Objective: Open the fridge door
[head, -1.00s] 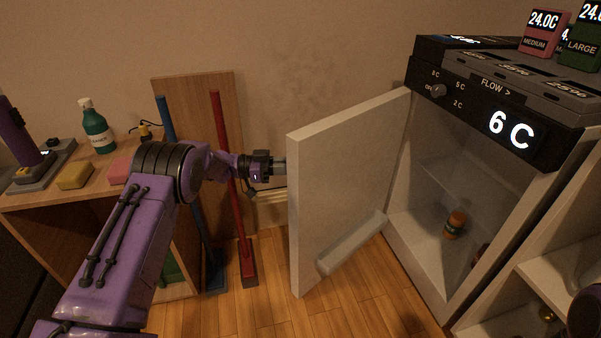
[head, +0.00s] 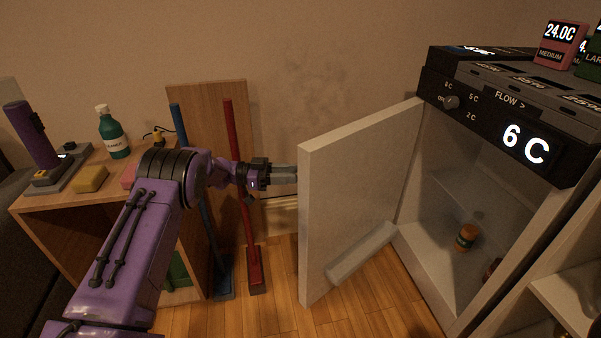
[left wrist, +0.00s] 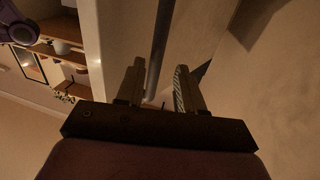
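The fridge door (head: 355,190) stands wide open, swung out to the left of the fridge body (head: 475,190), with its inner face and shelf towards me. My left gripper (head: 290,175) is at the door's far left edge, on its outer side; the fingertips end at or behind that edge. In the left wrist view the two fingers (left wrist: 158,90) are apart, with a dark long bar (left wrist: 161,40) showing between and beyond them, probably the door handle. I cannot tell whether they touch it. My right gripper is not in view.
An orange bottle (head: 467,237) stands inside the fridge. A black control unit (head: 500,125) reading 6 C sits on top. At left, a wooden cabinet (head: 100,198) holds a green bottle (head: 113,134) and sponges. Red (head: 240,180) and blue poles lean by the wall. Wooden floor (head: 280,315) is clear before the door.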

